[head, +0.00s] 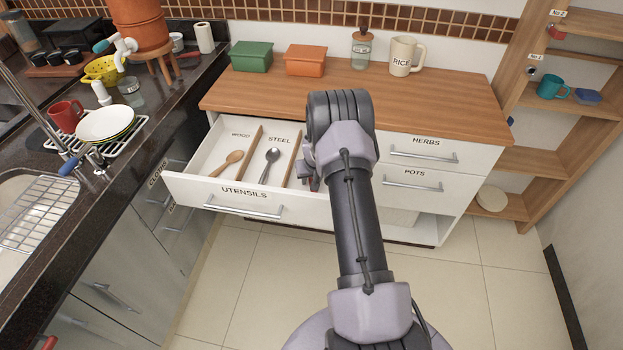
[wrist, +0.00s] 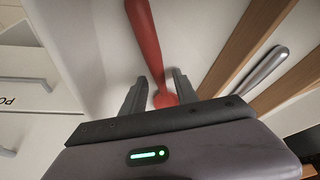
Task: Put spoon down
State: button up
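A red spoon (wrist: 148,45) shows in the wrist view in the white drawer's compartment beside a wooden divider. Its lower part lies between the two fingers of my gripper (wrist: 158,80). The fingers stand apart, with small gaps seen beside the red stem. In the head view my arm hides the spoon, and only a part of my gripper (head: 309,178) shows at the right end of the open utensils drawer (head: 238,190). I cannot tell whether the spoon rests fully on the drawer floor.
A wooden spoon (head: 227,163) lies in the compartment labelled WOOD and a steel spoon (head: 270,163) in the one labelled STEEL. Wooden dividers (head: 293,160) stand between compartments. The wooden countertop (head: 440,105) is above the drawer, and its front part is clear.

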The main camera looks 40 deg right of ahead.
jog(key=s+a+r+p, duration=0.2)
jog(key=a+r, duration=0.3)
jog(key=r, duration=0.6)
jog(key=s+a+r+p, duration=0.15)
jog(key=a+r, duration=0.25)
jog(key=r, duration=0.8)
jog(key=s+a+r+t+y, duration=0.1)
jog(key=s+a+r, duration=0.2)
jog(key=a+r, duration=0.4)
jog(key=s+a+r+y, duration=0.1)
jog(key=s+a+r, duration=0.3)
jog(key=a+r, duration=0.35)
jog(key=s+a+r+y, duration=0.1)
jog(key=s+a+r, duration=0.1)
jog(key=s+a, duration=0.4)
jog(key=s+a+r+n+y, duration=0.1)
jog(key=s+a+r, duration=0.1)
jog(key=s+a, duration=0.5)
jog(key=s, duration=0.6)
jog(key=shift+s+a+r+t, duration=0.2)
jog(key=shift+s+r+t, duration=0.05)
jog(key=shift+s+t, duration=0.15)
